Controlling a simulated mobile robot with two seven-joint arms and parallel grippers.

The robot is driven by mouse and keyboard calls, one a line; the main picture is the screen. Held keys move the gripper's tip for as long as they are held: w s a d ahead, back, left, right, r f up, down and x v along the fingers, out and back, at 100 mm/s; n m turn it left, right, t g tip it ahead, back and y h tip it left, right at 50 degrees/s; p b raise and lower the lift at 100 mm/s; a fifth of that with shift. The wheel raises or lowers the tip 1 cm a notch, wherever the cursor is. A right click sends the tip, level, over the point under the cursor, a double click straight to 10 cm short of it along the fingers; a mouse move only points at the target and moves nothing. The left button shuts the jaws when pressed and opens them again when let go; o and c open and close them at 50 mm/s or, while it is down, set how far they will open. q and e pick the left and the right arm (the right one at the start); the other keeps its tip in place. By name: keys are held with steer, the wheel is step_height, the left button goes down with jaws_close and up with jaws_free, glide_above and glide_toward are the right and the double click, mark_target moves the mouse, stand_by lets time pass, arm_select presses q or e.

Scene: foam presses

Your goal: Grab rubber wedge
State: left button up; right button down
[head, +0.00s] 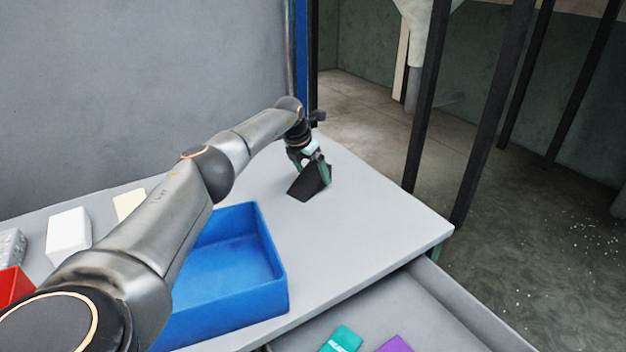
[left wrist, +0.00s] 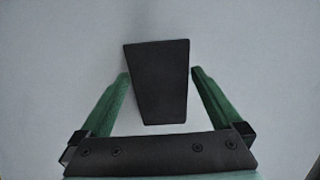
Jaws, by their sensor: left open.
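The black rubber wedge (head: 305,184) stands on the grey table top, right of the blue bin in the head view. In the left wrist view the wedge (left wrist: 158,82) shows as a dark tapered shape, wider at the top. My left gripper (head: 318,168) is right at the wedge in the head view. In the left wrist view its green fingers (left wrist: 158,76) are open, one on each side of the wedge's narrower lower part, with a gap on both sides. My right gripper is not in view.
An empty-looking blue bin (head: 282,280) stands on the table (head: 370,215) under my left arm. White blocks (head: 68,232) and a red thing (head: 14,285) lie at the left. Teal (head: 343,339) and purple (head: 396,344) items lie in a lower tray in front. Black posts stand beyond the table.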

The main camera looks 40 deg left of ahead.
arm_select(q)
steer(key=shift+f, duration=0.25)
stand_by(0.3)
steer(key=c, duration=1.4)
